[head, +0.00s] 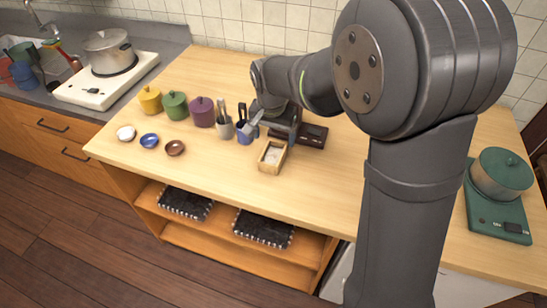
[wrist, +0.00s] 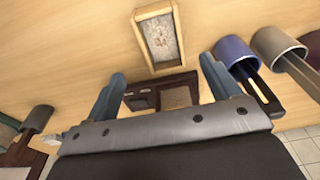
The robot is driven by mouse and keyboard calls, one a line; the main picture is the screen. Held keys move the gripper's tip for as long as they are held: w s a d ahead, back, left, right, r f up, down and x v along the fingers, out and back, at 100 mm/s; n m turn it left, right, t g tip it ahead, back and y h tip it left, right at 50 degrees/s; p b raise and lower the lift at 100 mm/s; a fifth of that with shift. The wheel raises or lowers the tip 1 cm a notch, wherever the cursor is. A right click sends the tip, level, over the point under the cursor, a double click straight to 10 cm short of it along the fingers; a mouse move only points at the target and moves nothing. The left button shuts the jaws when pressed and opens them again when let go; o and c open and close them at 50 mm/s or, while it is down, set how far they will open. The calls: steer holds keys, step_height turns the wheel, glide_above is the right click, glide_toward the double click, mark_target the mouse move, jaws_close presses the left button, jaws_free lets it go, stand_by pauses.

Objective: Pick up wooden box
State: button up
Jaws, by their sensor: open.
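The wooden box (head: 266,169) is a small, light-wood, open-topped box with a pale grey, speckled inside. It sits on the wooden counter in the head view, just in front of my gripper (head: 277,124). In the wrist view the box (wrist: 166,67) shows at top centre, beyond the fingertips. My gripper (wrist: 163,72) is open, with its two blue-grey fingers apart and nothing between them. The box is roughly in line with the gap between the fingers. In the head view my arm hides part of the counter behind it.
A dark divided tray (head: 312,134) lies behind the box. Lidded pots (head: 202,112) and small bowls (head: 175,148) are further left. Counter in front of the box is clear.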

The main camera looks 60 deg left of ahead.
mark_target(273, 156)
steer(key=f, duration=0.3)
steer(key=shift+w+a+f, duration=0.15)
steer(key=shift+a+f, duration=0.05)
steer(key=shift+f, duration=0.15)
steer(key=shift+a+f, duration=0.15)
steer(key=shift+f, duration=2.6)
steer(key=c, duration=1.2)
steer(key=shift+r, duration=0.15)
